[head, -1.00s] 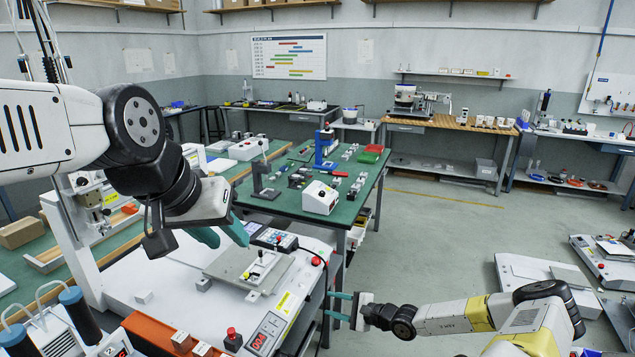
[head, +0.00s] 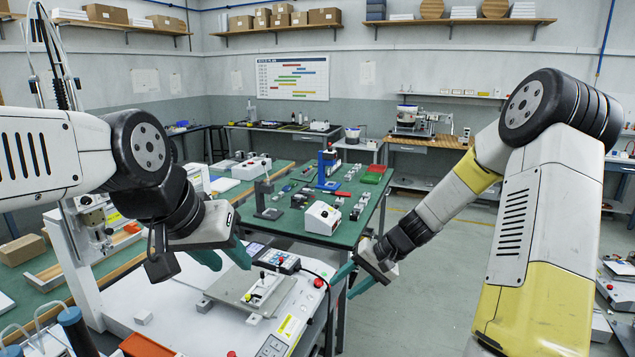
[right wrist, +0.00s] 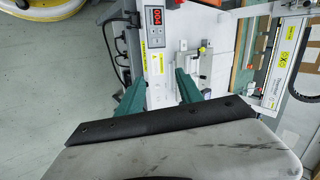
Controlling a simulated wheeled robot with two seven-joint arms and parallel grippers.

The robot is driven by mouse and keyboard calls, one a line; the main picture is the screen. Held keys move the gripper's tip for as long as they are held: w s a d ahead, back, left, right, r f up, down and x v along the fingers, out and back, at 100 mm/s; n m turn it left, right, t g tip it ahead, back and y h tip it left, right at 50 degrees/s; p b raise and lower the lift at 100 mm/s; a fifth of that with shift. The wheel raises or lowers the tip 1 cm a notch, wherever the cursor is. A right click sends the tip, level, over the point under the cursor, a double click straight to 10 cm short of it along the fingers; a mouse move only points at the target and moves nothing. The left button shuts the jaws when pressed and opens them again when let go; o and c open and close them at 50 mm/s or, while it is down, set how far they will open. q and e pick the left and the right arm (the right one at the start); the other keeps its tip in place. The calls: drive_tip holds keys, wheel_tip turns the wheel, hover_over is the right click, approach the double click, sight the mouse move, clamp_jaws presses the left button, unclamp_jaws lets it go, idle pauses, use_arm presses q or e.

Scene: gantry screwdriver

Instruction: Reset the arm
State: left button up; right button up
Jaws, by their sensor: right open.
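My right arm is raised at the right of the head view, its elbow high and its forearm sloping down to the left. My right gripper (head: 350,283) is open and empty beside the right edge of the white gantry machine base (head: 165,318). A small white fixture (head: 262,287) sits on that plate.
A green-topped workbench (head: 352,222) with a white device (head: 322,218) and small parts stands just behind the right gripper. A control box (head: 278,262) and a red button (head: 318,283) sit on the machine's base.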

drive_tip(key=s+d+r+n+t+h, duration=0.1)
drive_tip(key=s+d+r+t+h, duration=0.1)
drive_tip(key=s+r, duration=0.8)
drive_tip(key=s+d+r+n+t+h, duration=0.1)
drive_tip(key=s+d+r, duration=0.4)
drive_tip(key=s+r, duration=0.6)
wheel_tip(320, 180, up, 2)
drive_tip(key=t+h, duration=0.1)
drive_tip(key=h, duration=0.1)
drive_tip(key=shift+s+n+t+h, duration=0.2)
drive_tip(key=shift+n+t+h, duration=0.1)
